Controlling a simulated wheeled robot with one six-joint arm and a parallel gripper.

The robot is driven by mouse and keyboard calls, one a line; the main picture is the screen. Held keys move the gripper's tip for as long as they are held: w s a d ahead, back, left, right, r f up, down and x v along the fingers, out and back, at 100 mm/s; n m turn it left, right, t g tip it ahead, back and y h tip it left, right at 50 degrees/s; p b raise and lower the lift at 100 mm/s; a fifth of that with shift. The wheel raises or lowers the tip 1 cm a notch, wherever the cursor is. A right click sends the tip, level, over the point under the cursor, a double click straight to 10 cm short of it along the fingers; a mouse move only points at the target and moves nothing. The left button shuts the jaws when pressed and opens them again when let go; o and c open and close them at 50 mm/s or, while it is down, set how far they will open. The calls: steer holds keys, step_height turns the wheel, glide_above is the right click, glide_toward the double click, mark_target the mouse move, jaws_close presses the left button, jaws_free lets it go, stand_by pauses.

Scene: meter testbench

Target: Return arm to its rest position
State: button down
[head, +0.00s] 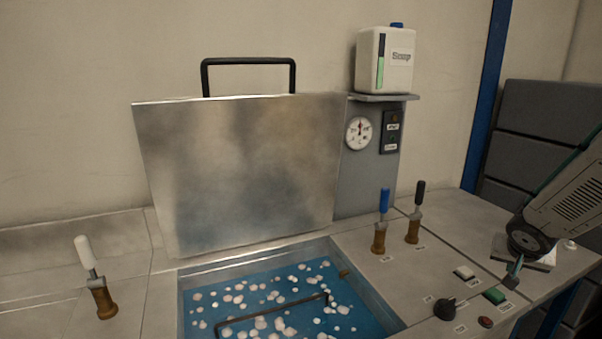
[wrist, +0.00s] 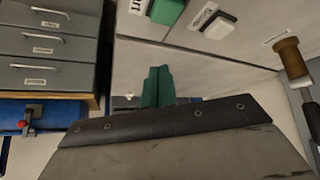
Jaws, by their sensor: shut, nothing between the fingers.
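My gripper (head: 514,268) is at the right side of the bench in the head view, near the green button (head: 494,296) and apart from it as far as I can tell. My arm comes in from the right edge. In the wrist view the two green fingers of my gripper (wrist: 157,86) are pressed together with nothing between them. The dark wrist plate hides part of the view below them. The green button also shows in the wrist view (wrist: 168,11), beyond the fingertips.
A raised metal lid (head: 240,175) stands behind a blue foamy basin (head: 386,318). A white-handled lever (head: 84,250), blue-handled lever (head: 384,205) and black-handled lever (head: 417,210) stand upright. A black knob (head: 445,309) is near the front. Grey drawers (wrist: 45,48) stand at left in the wrist view.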

steer(key=s+a+r+n+g+y, duration=0.1)
steer(key=s+a+r, duration=0.3)
steer(key=s+a, duration=0.4)
steer(key=s+a+r+n+g+y, duration=0.1)
steer(key=s+a+r+n+y, duration=0.1)
steer(key=s+a, duration=0.6)
steer(key=s+a+r+n+g+y, duration=0.1)
steer(key=s+a+r+n+g, duration=0.1)
steer(key=s+a+r+n, duration=0.2)
steer(key=s+a+r, duration=0.2)
steer(key=s+a, duration=0.2)
steer(key=s, duration=0.2)
steer(key=shift+s+y, duration=0.15)
steer(key=shift+y, duration=0.25)
steer(key=shift+d, duration=0.1)
